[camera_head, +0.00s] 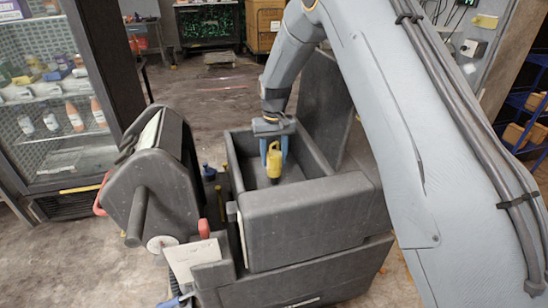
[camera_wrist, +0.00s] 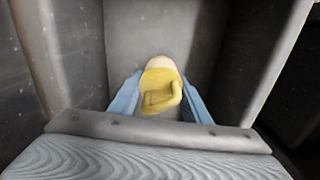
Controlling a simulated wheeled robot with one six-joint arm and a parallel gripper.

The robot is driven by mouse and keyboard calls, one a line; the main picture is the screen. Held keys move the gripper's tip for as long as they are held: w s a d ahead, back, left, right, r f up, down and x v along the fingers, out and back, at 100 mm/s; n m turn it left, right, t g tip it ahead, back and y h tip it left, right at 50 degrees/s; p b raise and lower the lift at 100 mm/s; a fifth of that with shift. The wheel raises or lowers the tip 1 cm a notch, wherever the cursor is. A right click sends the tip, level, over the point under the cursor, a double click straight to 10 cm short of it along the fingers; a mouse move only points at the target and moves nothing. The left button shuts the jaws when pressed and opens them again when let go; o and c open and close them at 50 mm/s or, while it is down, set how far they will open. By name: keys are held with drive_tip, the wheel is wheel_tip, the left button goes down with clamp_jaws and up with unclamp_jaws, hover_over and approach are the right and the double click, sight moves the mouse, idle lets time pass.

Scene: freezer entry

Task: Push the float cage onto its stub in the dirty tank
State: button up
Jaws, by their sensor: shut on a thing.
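The float cage (camera_head: 274,161) is a small yellow piece, upright between the blue fingers of my gripper (camera_head: 275,158). My gripper points down into the open grey tank (camera_head: 233,162) and is shut on the cage. In the wrist view the yellow cage (camera_wrist: 160,92) shows between the two blue fingertips (camera_wrist: 158,98), with a paler rounded part at its far end. The tank's grey walls (camera_wrist: 75,50) stand on both sides of it. I cannot make out the stub; the cage and fingers may hide it. Whether the cage touches the tank floor cannot be told.
A grey wringer-like unit (camera_head: 150,190) with a handle stands left of the tank. A white card (camera_head: 192,258) and a red knob (camera_head: 203,228) are at the front. A glass-door fridge (camera_head: 50,90) is at left, blue shelving (camera_head: 525,120) at right. Open floor lies behind.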

sight(274, 152)
drive_tip(key=shift+f+b, duration=0.8)
drive_tip(key=shift+f, duration=1.15)
idle(0.6)
drive_tip(key=shift+r, duration=0.2)
drive_tip(key=shift+r+p, duration=0.75)
drive_tip(key=shift+r, duration=0.7)
drive_tip(key=shift+f+b, duration=0.7)
drive_tip(key=shift+f, duration=0.85)
idle(0.8)
drive_tip(key=o, duration=1.1)
drive_tip(key=shift+r+b, duration=1.1)
drive_tip(key=shift+r, duration=2.75)
